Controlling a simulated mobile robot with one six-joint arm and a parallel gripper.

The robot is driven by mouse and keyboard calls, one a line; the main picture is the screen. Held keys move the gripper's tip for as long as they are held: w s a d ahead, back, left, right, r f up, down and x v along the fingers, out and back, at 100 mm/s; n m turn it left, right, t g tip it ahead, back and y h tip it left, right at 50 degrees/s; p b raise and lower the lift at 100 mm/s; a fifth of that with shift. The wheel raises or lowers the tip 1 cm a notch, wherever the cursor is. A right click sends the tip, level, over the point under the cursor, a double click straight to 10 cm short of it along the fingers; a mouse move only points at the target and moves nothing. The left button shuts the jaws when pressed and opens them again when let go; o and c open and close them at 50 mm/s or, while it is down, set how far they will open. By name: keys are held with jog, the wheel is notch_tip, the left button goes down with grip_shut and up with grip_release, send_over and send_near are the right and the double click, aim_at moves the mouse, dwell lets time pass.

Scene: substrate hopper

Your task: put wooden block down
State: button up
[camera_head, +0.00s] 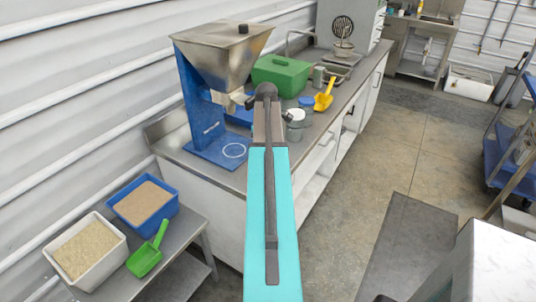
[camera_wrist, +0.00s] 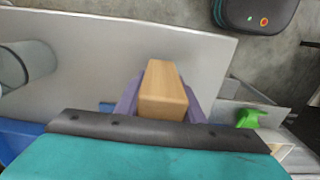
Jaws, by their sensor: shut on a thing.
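In the wrist view a light wooden block (camera_wrist: 163,88) sits between the two purple fingers of my gripper (camera_wrist: 160,104), which is shut on it. The block's far end points away from the camera. Beyond it is a broad, plain grey surface (camera_wrist: 200,55); I cannot tell the gap between block and surface. In the head view my turquoise arm reaches toward the workbench (camera_head: 225,180). The arm hides my gripper and the block there.
A metal hopper (camera_head: 222,55) on a blue stand is left of my arm. A green box (camera_head: 281,74), a yellow scoop (camera_head: 324,96) and jars crowd the bench. A lower table at left holds a white bin (camera_head: 108,268), a blue bin (camera_head: 169,212) and a green scoop (camera_head: 147,257).

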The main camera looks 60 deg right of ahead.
jog(key=shift+w+d, duration=0.45)
jog(key=shift+d, duration=0.25)
jog(key=shift+f, duration=0.15)
jog(key=shift+f+p, duration=0.9)
jog(key=shift+f, duration=0.8)
jog(key=shift+f, duration=0.15)
jog(key=o, duration=1.1)
jog(key=shift+o, duration=0.2)
